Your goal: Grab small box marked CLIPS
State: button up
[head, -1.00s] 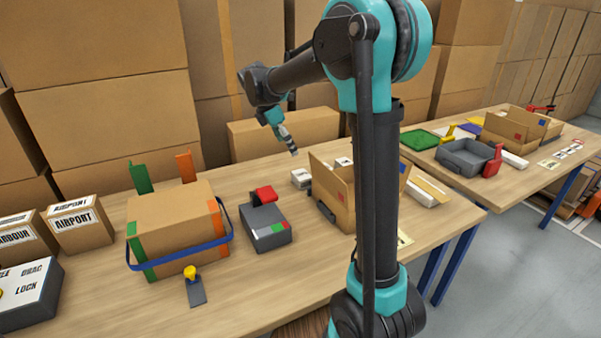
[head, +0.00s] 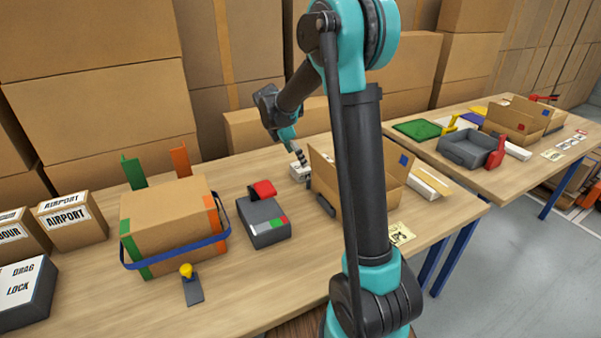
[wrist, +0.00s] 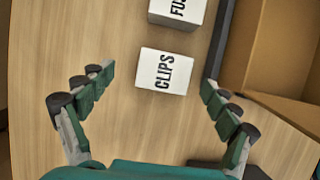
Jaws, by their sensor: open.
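In the head view my gripper (head: 301,160) points down at the small white boxes (head: 299,173) beside the open carton. The lettering there is too small to read, and my gripper partly covers them.
An open cardboard carton (head: 324,184) stands close on the right. A grey device with a red part (head: 264,222) and a strapped carton (head: 165,226) stand to the left.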

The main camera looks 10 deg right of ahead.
aim_at(299, 167)
jog(key=f, duration=0.3)
jog(key=d+f, duration=0.1)
jog(key=shift+s+f, duration=0.25)
jog(key=shift+w+d+f, duration=0.1)
jog(key=shift+d+f, duration=0.05)
jog(key=shift+f, duration=0.3)
jog(key=c, duration=1.3)
